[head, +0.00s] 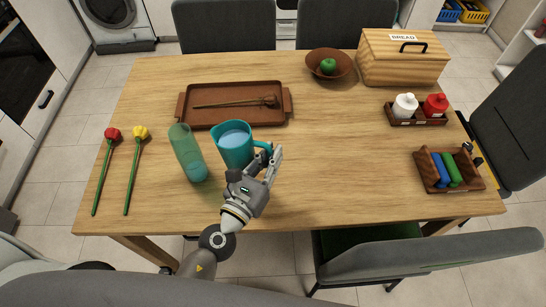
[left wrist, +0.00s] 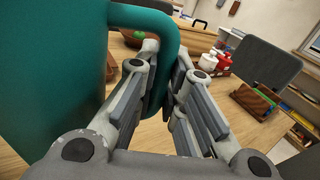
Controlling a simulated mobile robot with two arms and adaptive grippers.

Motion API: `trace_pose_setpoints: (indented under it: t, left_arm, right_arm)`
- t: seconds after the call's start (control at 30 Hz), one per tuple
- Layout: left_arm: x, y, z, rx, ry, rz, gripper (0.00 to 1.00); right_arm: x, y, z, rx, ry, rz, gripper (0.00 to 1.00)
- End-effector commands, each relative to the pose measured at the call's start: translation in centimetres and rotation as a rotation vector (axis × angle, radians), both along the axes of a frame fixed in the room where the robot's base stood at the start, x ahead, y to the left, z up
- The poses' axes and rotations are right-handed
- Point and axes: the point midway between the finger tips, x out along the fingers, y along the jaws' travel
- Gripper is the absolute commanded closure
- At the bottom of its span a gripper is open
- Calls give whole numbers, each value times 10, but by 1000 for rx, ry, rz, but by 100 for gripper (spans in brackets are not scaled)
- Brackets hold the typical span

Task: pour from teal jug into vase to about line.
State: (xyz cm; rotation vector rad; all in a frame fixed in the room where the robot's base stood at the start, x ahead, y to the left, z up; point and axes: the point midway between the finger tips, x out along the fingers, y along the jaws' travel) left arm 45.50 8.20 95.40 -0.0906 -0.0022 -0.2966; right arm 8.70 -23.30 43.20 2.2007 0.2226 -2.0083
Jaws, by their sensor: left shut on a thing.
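The teal jug (head: 236,153) stands upright, or nearly so, near the front middle of the table, with pale blue liquid showing inside its open top. My left gripper (head: 264,166) is shut on the jug's handle at its right side. In the left wrist view the handle (left wrist: 164,70) passes between the two fingers, and the jug's wall (left wrist: 50,70) fills the left. The vase (head: 186,150) is a tall, see-through green vessel just left of the jug, with some teal liquid at its bottom. I cannot make out a line on it. My right gripper is not in view.
A red flower (head: 112,134) and a yellow flower (head: 140,133) lie left of the vase. A brown tray (head: 190,116) with a wooden utensil lies behind. A bowl (head: 346,64), bread box (head: 403,65), bottle caddy (head: 410,121) and sponge holder (head: 475,182) stand right. The table's front right is clear.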

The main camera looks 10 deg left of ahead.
Motion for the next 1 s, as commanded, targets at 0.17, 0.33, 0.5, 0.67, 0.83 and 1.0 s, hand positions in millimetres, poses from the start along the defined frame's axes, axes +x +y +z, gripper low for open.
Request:
trace_pose_setpoints:
  t: [0.17,0.33,0.5,0.67,0.83,1.0]
  left_arm:
    - [1,10,7,-33,-2,1,100]
    - [2,18,11,-67,3,1,100]
    - [3,27,16,-99,5,1,100]
    - [4,35,20,-131,9,1,100]
    - [4,40,23,-152,12,0,100]
    - [4,40,23,-151,12,1,100]
  right_arm:
    - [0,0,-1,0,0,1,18]
    - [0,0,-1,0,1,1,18]
    - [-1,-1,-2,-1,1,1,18]
    - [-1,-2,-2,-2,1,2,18]
    - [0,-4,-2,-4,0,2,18]
    - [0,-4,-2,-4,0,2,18]
